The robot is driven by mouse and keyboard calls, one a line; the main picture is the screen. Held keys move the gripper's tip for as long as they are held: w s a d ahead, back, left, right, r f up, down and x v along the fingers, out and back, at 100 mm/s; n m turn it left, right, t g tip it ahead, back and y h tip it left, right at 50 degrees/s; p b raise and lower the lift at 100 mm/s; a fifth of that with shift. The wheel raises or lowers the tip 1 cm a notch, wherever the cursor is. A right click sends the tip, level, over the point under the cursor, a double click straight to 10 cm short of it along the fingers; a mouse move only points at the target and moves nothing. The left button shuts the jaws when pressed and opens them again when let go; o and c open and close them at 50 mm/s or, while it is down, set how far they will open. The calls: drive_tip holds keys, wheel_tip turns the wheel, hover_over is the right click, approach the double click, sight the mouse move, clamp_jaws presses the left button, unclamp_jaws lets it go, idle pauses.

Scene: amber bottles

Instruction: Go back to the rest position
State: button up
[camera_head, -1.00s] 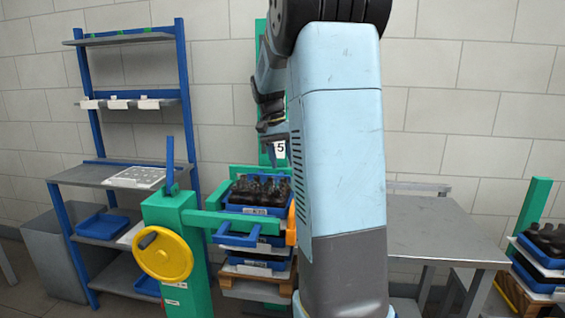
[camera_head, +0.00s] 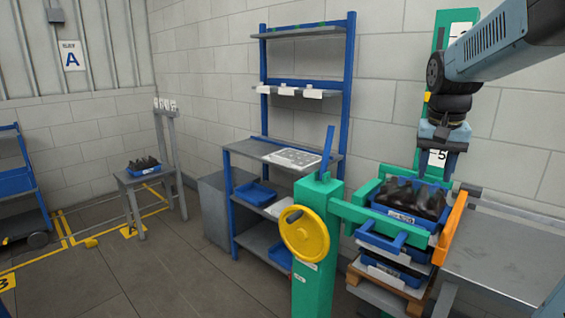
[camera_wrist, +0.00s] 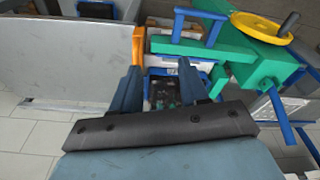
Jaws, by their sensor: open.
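My gripper (camera_head: 434,166) hangs pointing down above a blue crate of dark bottles (camera_head: 392,214) at the right of the head view. Its jaws are open, with nothing seen between them but the crate below. In the wrist view my gripper (camera_wrist: 160,82) shows two blue-grey fingers spread apart. The dark bottles (camera_wrist: 165,95) show below and between the fingers, partly hidden. The crate sits on a stack of blue crates inside a green frame (camera_head: 350,212).
A yellow handwheel (camera_head: 304,234) and an orange bar (camera_head: 452,228) flank the stack. A grey table (camera_head: 500,250) stands at right. A blue shelf rack (camera_head: 345,90) is behind. A small table (camera_head: 150,180) holds another crate at left.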

drive_tip(key=s+a+f+n+t, duration=0.1)
drive_tip(key=s+a+n+t, duration=0.1)
drive_tip(key=s+a, duration=0.3)
drive_tip(key=s+a+f+n+t+y, duration=0.1)
drive_tip(key=s+a, duration=0.4)
drive_tip(key=s, duration=0.5)
drive_tip(key=shift+f+n+t, duration=0.4)
drive_tip(key=shift+f+n, duration=0.1)
drive_tip(key=shift+n, duration=0.4)
